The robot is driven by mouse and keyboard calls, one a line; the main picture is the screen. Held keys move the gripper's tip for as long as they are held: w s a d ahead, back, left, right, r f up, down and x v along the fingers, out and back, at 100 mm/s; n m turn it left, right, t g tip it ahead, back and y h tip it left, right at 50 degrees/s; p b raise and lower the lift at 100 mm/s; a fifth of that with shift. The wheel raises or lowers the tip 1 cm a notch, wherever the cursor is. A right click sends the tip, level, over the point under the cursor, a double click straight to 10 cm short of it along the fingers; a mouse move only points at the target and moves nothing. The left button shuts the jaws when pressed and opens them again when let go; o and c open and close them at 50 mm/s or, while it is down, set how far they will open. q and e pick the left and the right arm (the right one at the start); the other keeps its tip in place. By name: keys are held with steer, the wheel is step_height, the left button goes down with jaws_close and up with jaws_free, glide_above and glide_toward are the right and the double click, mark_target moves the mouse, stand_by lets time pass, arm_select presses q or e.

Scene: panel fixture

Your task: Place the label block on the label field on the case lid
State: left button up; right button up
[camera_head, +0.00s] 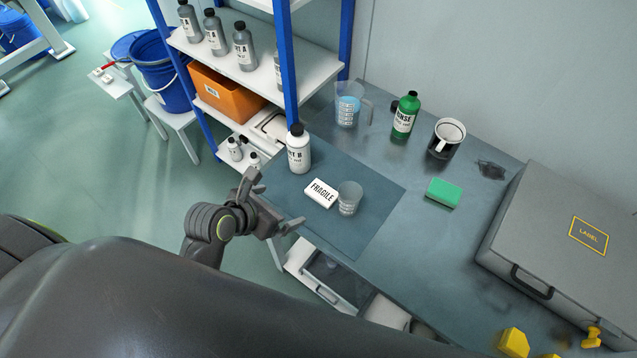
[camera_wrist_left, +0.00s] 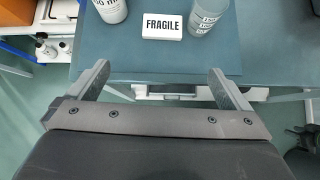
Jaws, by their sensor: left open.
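The label block is a small white block marked FRAGILE (camera_head: 320,192), lying on a dark mat (camera_head: 365,215) on the bench. It also shows near the top of the left wrist view (camera_wrist_left: 163,26). The label field (camera_head: 589,235) is a yellow-outlined rectangle marked LABEL on the grey case lid (camera_head: 550,200) at the right. My left gripper (camera_head: 275,203) is open and empty, just off the bench's front edge and to the left of the block. Its two fingers (camera_wrist_left: 158,82) point toward the block in the wrist view, with a gap between. My right gripper is not in view.
A clear beaker (camera_head: 349,198) stands right beside the block, and a white bottle (camera_head: 298,150) stands behind it. A green sponge (camera_head: 444,193), black mug (camera_head: 446,138), green bottle (camera_head: 405,115) and measuring jug (camera_head: 348,105) stand farther back. A blue-post shelf (camera_head: 288,70) rises at the left.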

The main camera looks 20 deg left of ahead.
arm_select(q)
glide_toward(316, 199)
steer(key=shift+w+f+p, duration=0.2)
steer(key=shift+w+f, duration=0.05)
steer(key=shift+w, duration=0.25)
steer(key=shift+w+f+p, duration=0.15)
steer(key=shift+w+f, duration=0.1)
steer(key=shift+w, duration=0.2)
steer(key=shift+x, duration=0.8)
steer(key=shift+s+d+p+x, duration=0.1)
steer(key=shift+p+x, duration=0.1)
steer(key=shift+x, duration=0.95)
steer(key=shift+s+d+p+x, duration=0.15)
steer(key=shift+x, duration=1)
steer(key=shift+f, duration=0.15)
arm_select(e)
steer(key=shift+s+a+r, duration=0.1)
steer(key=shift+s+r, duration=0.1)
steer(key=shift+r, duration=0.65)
arm_select(q)
steer(key=c, duration=1)
steer(key=shift+c, duration=0.4)
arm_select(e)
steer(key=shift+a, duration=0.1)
